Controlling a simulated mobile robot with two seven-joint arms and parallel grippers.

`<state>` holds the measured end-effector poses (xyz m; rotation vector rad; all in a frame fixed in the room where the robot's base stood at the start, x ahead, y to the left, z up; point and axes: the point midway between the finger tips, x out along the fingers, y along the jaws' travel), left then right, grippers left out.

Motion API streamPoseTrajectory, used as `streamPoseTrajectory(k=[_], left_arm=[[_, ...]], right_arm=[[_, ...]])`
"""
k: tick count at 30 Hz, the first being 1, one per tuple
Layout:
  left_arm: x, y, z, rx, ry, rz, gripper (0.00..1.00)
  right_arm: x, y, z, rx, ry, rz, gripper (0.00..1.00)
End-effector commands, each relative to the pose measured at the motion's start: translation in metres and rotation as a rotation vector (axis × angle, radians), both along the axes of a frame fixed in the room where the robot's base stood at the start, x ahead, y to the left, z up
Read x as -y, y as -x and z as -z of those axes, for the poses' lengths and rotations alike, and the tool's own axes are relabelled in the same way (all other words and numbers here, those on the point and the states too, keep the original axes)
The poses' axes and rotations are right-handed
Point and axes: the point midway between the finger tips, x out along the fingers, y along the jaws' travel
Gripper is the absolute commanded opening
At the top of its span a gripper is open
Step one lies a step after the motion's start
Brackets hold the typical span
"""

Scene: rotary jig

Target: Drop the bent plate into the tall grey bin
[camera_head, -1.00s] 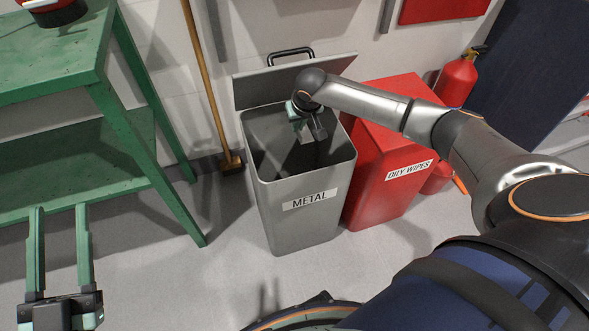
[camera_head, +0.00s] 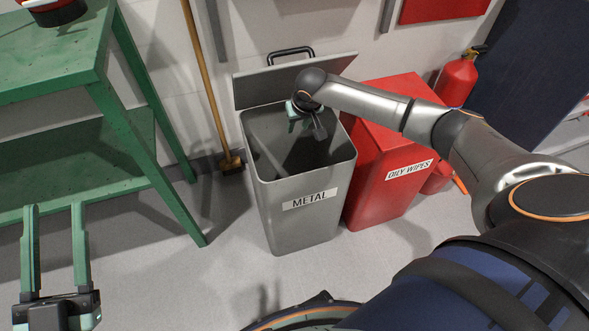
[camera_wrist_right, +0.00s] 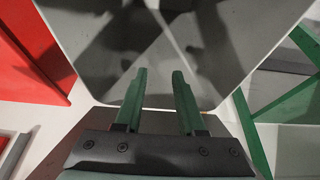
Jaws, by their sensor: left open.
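The tall grey bin (camera_head: 295,225), labelled METAL, stands open in the middle of the head view. My right gripper (camera_head: 307,126) is over the bin's mouth, pointing down. In the right wrist view its two green fingers (camera_wrist_right: 158,82) are apart with nothing between them, and the bin's inside (camera_wrist_right: 150,45) shows beyond. I cannot pick out the bent plate for certain; light streaks and shadows cover the bin's inside. My left gripper (camera_head: 54,210) is open and empty at the lower left, over the floor beside the green bench.
A red bin (camera_head: 385,195) labelled OILY WIPES stands right of the grey bin. The grey bin's raised lid (camera_head: 255,88) is behind it. A green bench (camera_head: 125,125) is at left, a broom (camera_head: 210,80) by the wall, and a fire extinguisher (camera_head: 457,80) at back right.

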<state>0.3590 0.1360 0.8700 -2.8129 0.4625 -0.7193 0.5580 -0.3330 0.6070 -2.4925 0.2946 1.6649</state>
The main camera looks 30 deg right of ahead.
Motion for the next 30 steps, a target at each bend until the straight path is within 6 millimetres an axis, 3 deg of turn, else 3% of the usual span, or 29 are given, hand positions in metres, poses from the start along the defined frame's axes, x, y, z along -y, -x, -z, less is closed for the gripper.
streamPoseTrajectory(k=[6,18,30], left_arm=[[-0.001,-0.004,0.006,-0.044,0.002,-0.007,0.50],[-0.008,-0.020,0.104,-0.454,0.000,-0.066,0.50],[-0.011,0.004,0.200,-0.853,-0.008,-0.102,0.50]], right_arm=[[-0.001,0.002,-0.007,0.000,0.000,0.000,0.39],[-0.004,0.017,-0.046,0.001,-0.001,0.000,0.39],[-0.008,0.035,-0.088,0.001,0.000,0.000,0.39]])
